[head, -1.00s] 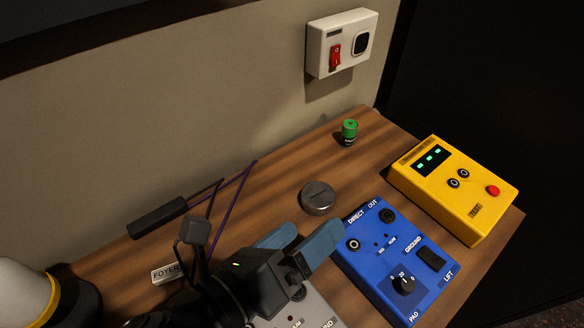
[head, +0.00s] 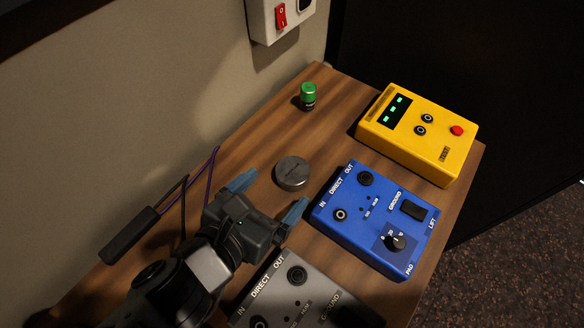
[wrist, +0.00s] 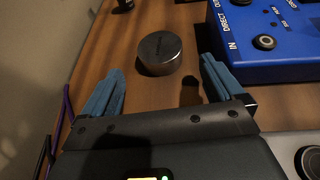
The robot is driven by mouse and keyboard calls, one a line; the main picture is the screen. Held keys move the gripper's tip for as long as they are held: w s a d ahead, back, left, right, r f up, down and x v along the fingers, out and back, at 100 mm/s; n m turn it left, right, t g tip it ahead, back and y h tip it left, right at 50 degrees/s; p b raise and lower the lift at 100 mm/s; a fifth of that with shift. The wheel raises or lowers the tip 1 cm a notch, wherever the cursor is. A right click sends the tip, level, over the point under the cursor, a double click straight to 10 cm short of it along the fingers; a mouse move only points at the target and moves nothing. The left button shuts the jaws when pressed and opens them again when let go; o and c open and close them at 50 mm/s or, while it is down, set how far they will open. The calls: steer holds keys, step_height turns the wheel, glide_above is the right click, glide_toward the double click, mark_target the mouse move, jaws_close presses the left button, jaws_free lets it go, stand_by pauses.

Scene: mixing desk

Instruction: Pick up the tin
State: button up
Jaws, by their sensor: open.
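The tin (head: 292,173) is a low, round grey metal can with a flat lid, standing on the wooden desk. It also shows in the wrist view (wrist: 159,53), ahead of the fingers and between their lines. My gripper (head: 268,192) is open, with two blue fingers spread apart and nothing between them. It is just short of the tin, on the near side, and not touching it. In the wrist view my gripper (wrist: 160,82) shows bare desk between its fingers.
A blue direct box (head: 375,220) stands close right of the tin, near my right finger. A grey box (head: 290,300) lies below my gripper. A green-topped small cylinder (head: 308,97) and a yellow box (head: 418,134) stand farther back. Cables (head: 200,180) lie left.

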mark_target(286, 180)
steer(key=p+x, duration=0.1)
steer(key=x, duration=0.3)
steer(key=shift+w+d+r, duration=0.1)
steer(key=shift+d+r, duration=0.05)
steer(key=shift+w+d+f, duration=0.25)
steer(key=shift+w+f, duration=0.05)
steer(key=shift+w, duration=0.1)
steer(key=shift+c, duration=0.3)
steer(key=c, duration=1.1)
